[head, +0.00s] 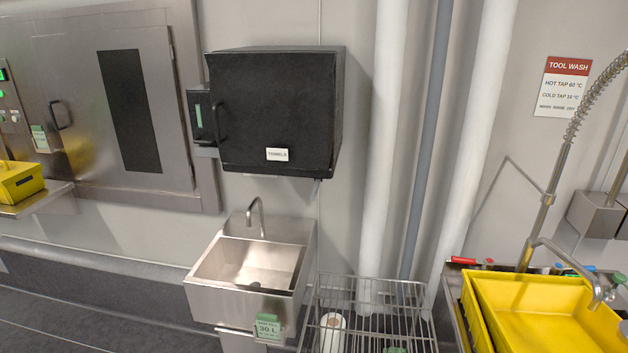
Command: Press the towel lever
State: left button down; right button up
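A black box-shaped dispenser (285,110) with a white label reading TOWELS (277,155) hangs on the wall above a small steel sink. A dark curved handle (219,122) stands on the left part of its front. A small piece sticks out under its lower right edge (317,182); I cannot tell whether this is the lever. No towel is visible below the dispenser. Neither of my grippers is in view.
A steel sink (207,283) with a curved tap (257,212) stands below the dispenser. A wire rack (390,293) stands right of it, before white pipes (385,150). A yellow crate (540,318) is lower right. A small dark unit (199,118) adjoins the dispenser's left side.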

aim_at(314, 192)
jog(key=i+j, duration=0.1)
jog(key=i, duration=0.35)
jog(key=i+j, duration=0.1)
jog(key=i, duration=0.35)
